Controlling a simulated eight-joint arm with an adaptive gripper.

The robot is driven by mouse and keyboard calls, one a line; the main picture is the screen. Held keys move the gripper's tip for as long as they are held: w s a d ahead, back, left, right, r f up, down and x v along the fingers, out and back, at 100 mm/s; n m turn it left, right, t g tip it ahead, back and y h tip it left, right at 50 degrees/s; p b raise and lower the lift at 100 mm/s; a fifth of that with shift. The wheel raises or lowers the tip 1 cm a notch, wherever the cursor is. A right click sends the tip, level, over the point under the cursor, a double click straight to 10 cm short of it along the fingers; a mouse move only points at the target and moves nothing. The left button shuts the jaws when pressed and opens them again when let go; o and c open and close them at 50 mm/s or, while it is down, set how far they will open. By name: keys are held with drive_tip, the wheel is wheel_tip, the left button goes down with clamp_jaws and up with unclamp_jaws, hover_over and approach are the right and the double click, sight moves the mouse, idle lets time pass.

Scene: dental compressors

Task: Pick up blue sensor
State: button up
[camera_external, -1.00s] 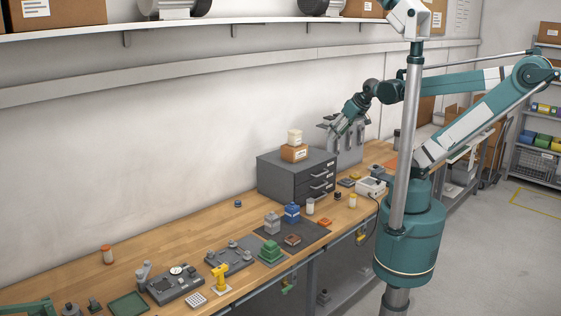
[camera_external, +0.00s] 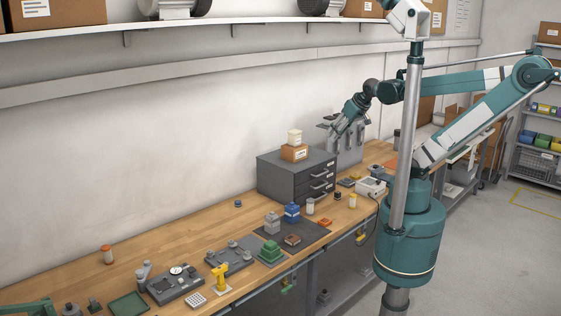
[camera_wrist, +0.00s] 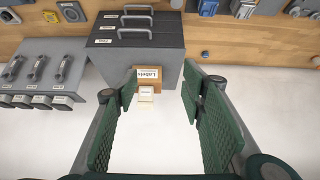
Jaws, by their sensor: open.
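A blue block-shaped item (camera_external: 292,212), which may be the blue sensor, stands on a dark mat on the wooden bench. A smaller dark blue round piece (camera_external: 238,203) lies alone on bare wood to its left. I cannot tell for certain which is the sensor. In the wrist view a blue item (camera_wrist: 208,7) shows at the top edge, partly cut off.
A grey block (camera_external: 272,223) and a green block (camera_external: 270,251) are near the blue block. Bare wood lies left of the cabinet.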

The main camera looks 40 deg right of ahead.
drive_tip(key=shift+w, duration=0.1)
drive_tip(key=w+a+f+n+g+b, duration=0.1)
drive_tip(key=w+a+f+n+b, duration=0.2)
drive_tip(key=w, duration=0.6)
drive_tip(key=w+a+f+n+g+b, duration=0.2)
drive_tip(key=w+a, duration=0.3)
drive_tip(key=w, duration=0.4)
drive_tip(key=w+a+f+n+g+b, duration=0.1)
drive_tip(key=w+a+f+n+b, duration=0.2)
drive_tip(key=w, duration=0.6)
drive_tip(key=w+a+f+n+g+b, duration=0.1)
drive_tip(key=w+a+f+n, duration=0.1)
drive_tip(key=w+a+f, duration=0.3)
drive_tip(key=w+a+f+n+g+b, duration=0.1)
drive_tip(key=w+a+f, duration=0.4)
drive_tip(key=f, duration=0.8)
drive_tip(key=w+a+f+n+g+b, duration=0.1)
drive_tip(key=w+a+f+n+b, duration=0.1)
drive_tip(key=w+a+f, duration=0.4)
drive_tip(key=shift+w+a+f+n, duration=0.1)
drive_tip(key=shift+w+f+n, duration=0.25)
drive_tip(key=shift+f, duration=0.45)
drive_tip(key=shift+w+f+n, duration=0.25)
drive_tip(key=shift+w+f, duration=0.1)
drive_tip(key=shift+f, duration=0.4)
drive_tip(key=shift+w+a+f, duration=0.1)
drive_tip(key=shift+a+f, duration=0.15)
drive_tip(key=shift+f, duration=0.2)
drive_tip(key=shift+f, duration=0.1)
